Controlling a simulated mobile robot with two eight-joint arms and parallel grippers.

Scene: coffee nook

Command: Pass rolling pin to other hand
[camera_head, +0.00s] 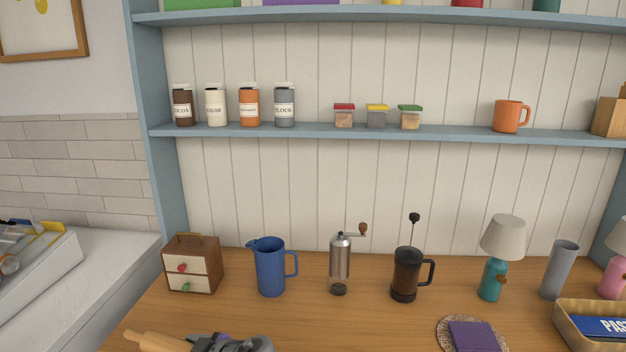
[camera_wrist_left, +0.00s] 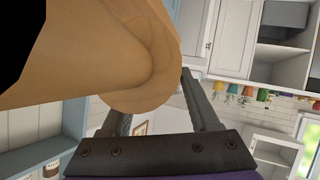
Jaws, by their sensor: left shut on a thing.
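The light wooden rolling pin (camera_head: 160,342) shows at the bottom left of the head view, its handle pointing left above the wooden counter's front part. My left gripper (camera_head: 208,344) is at its right end in that view, partly cut off by the lower edge. In the left wrist view the rolling pin (camera_wrist_left: 105,55) is large and close, lying between the two dark fingers of my left gripper (camera_wrist_left: 152,100), which is shut on it. The rest of the pin is out of frame. My right gripper is in neither view.
On the wooden counter stand a small drawer box (camera_head: 192,264), a blue pitcher (camera_head: 270,267), a coffee grinder (camera_head: 340,262), a French press (camera_head: 406,274), a teal lamp (camera_head: 493,277) and a grey vase (camera_head: 559,270). A purple cloth (camera_head: 474,336) and a basket (camera_head: 566,327) are at front right.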

